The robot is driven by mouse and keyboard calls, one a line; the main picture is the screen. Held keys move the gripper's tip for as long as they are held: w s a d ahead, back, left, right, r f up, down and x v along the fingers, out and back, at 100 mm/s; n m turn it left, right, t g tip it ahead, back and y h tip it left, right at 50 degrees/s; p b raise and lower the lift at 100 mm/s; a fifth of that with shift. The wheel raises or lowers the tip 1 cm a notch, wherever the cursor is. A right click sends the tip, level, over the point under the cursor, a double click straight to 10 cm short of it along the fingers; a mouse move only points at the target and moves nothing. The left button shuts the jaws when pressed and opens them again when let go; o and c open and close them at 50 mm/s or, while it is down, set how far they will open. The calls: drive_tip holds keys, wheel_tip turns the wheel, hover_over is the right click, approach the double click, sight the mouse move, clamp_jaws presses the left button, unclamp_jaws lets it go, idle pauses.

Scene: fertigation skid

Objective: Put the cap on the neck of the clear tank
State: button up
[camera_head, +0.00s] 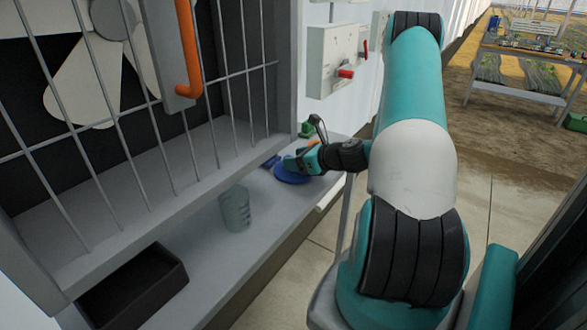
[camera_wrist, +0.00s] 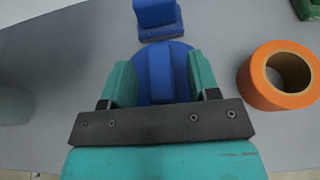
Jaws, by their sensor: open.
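The blue cap (camera_head: 292,174), a round disc with a raised bar across its top, lies on the grey bench. It also shows in the wrist view (camera_wrist: 160,75). My gripper (camera_head: 300,164) is over the cap. In the wrist view its teal fingers (camera_wrist: 162,80) are open, one on each side of the bar, with a narrow gap to the bar on both sides. The clear tank (camera_head: 235,208), a greenish see-through cylinder, stands upright on the bench to the left of the cap and nearer the camera. Its neck is hard to make out.
A blue block (camera_wrist: 158,14) lies just beyond the cap. An orange ring (camera_wrist: 262,92) is to the right, with a green object (camera_wrist: 308,8) farther back. A black tray (camera_head: 165,285) is at the near left. A barred frame (camera_head: 130,185) overhangs the bench's left side.

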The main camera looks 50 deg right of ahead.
drive_tip(key=shift+w+a+f, duration=0.1)
drive_tip(key=shift+w+f, duration=0.15)
drive_tip(key=shift+w, duration=0.35)
clamp_jaws()
drive_tip(key=shift+r, duration=0.1)
